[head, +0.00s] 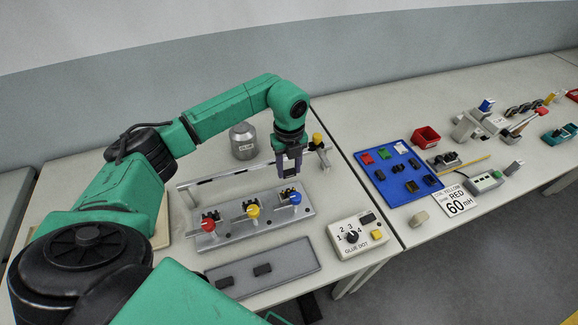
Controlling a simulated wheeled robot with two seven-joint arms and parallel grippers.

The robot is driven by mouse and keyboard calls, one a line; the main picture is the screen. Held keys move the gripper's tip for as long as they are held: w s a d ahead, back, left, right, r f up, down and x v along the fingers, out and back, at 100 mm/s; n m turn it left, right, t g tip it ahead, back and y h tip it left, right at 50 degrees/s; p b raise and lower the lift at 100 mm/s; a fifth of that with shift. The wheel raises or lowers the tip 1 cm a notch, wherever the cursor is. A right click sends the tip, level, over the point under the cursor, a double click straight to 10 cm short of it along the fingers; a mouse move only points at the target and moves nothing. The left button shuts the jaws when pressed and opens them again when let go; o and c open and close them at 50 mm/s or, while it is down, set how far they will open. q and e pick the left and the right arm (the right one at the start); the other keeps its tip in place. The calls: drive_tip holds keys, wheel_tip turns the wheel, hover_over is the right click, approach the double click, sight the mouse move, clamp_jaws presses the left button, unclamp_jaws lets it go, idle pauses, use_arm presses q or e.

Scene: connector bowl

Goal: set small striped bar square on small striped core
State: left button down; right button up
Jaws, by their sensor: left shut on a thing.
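My left gripper (289,166) points down above the back of the grey fixture, near its blue knob. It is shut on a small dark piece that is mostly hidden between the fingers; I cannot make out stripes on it. The grey fixture (272,226) has a red knob (208,225), a yellow knob (252,211) and a blue knob (295,198), each with dark parts beside it. I cannot tell which piece is the small striped core. My right gripper is not in view.
A rail (226,174) and a metal weight (243,141) stand behind the fixture.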

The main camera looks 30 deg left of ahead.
sight(289, 191)
use_arm(q)
drive_tip(key=shift+s+f+b, duration=0.1)
drive_tip(key=shift+f+b, duration=0.7)
drive_tip(key=shift+f, duration=0.4)
drive_tip(key=shift+f+b, duration=2)
drive_tip(key=shift+f, duration=0.75)
drive_tip(key=shift+c, duration=1.5)
unclamp_jaws()
drive_tip(key=shift+r, duration=0.15)
